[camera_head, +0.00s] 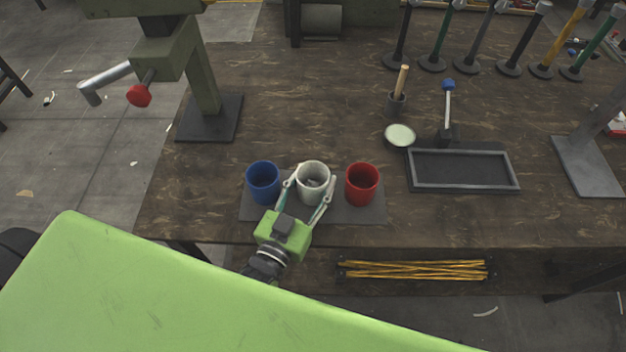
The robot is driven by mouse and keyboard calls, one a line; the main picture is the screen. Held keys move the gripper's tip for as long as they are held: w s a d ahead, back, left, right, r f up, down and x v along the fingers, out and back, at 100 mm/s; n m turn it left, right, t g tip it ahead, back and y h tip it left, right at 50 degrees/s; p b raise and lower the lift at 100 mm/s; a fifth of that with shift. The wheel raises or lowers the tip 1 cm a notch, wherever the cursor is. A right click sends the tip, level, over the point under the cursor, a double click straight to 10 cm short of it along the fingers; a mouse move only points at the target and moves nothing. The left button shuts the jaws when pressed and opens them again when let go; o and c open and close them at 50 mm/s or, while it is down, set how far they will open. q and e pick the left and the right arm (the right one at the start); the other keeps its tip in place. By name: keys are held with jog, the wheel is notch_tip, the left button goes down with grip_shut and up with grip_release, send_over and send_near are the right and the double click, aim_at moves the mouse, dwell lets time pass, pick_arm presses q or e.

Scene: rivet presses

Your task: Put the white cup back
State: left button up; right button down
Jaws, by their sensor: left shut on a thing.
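The white cup (313,190) is upright over the middle of the dark grey mat (345,214), between the blue cup and the red cup. My left gripper (308,191) is around it, one finger on each side, shut on the cup. I cannot tell whether the cup's bottom touches the mat. Something small shows inside the cup, too small to name. The blue cup (263,186) stands on the left of the mat and the red cup (362,186) on the right. My right gripper is not in view.
A green press (205,85) stands at the table's left. A grey tray (463,183), a round pale-topped piece (400,135) and a blue-knobbed lever (448,110) are right of the cups. Several upright tools stand at the back. The wooden table (310,105) behind the cups is clear.

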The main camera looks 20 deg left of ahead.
pick_arm(q)
jog(key=shift+f, duration=0.15)
jog(key=o, duration=0.8)
jog(key=s, duration=0.3)
jog(key=s+b, duration=0.1)
jog(key=s, duration=0.3)
jog(key=s+a, duration=0.1)
jog(key=s, duration=0.3)
jog(key=shift+s+a, duration=0.1)
jog(key=shift+s, duration=0.05)
jog(key=shift+s+r+b, duration=0.2)
jog(key=shift+s+b, duration=0.1)
jog(key=shift+s, duration=0.1)
